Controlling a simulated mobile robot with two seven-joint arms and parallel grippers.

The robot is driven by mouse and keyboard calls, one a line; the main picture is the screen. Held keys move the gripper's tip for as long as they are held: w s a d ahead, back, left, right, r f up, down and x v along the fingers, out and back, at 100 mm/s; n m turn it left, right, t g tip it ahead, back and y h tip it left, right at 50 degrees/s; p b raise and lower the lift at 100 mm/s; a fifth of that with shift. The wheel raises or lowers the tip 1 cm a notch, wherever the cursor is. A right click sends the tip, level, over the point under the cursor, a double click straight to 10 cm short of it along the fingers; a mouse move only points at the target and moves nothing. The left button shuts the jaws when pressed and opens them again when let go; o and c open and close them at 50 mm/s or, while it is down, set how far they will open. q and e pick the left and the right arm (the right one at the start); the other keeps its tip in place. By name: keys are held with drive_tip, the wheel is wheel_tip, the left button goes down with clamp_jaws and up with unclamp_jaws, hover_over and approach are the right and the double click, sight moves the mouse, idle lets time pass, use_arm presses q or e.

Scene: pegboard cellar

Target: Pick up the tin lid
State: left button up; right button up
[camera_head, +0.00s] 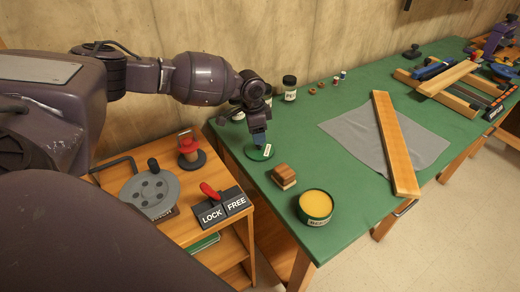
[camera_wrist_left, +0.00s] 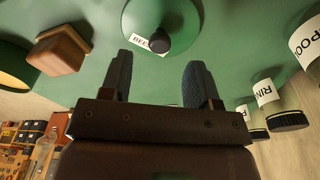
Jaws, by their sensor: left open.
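The tin lid (camera_head: 262,154) is a green disc with a pale label, lying flat on the green bench top near its left end. In the left wrist view the lid (camera_wrist_left: 178,14) shows at the top with a dark knob (camera_wrist_left: 160,40) in its middle. My left gripper (camera_head: 259,142) points down over the lid and partly hides it in the head view. In the wrist view its two fingers (camera_wrist_left: 157,78) are apart with nothing between them, and the knob appears just beyond the fingertips. My right gripper is not in view.
An open tin of yellow stuff (camera_head: 316,205) and a wooden block (camera_head: 284,176) stand to the right of the lid. Jars (camera_head: 290,88) stand behind. A grey cloth (camera_head: 353,133) with a plank (camera_head: 393,140) lies further right. A lock/free lever (camera_head: 221,205) sits on the left cabinet.

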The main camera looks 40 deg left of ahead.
sight(259, 147)
use_arm(q)
drive_tip(key=shift+f, duration=0.35)
drive_tip(key=f, duration=0.4)
drive_tip(key=shift+w+d+f+b, duration=0.15)
drive_tip(key=shift+w+d+b, duration=0.05)
drive_tip(key=shift+b, duration=0.15)
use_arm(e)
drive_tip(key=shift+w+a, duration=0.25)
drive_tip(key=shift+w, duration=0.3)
use_arm(q)
drive_tip(key=shift+c, duration=0.5)
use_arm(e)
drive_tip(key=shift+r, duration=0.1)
use_arm(q)
drive_tip(key=c, duration=0.9)
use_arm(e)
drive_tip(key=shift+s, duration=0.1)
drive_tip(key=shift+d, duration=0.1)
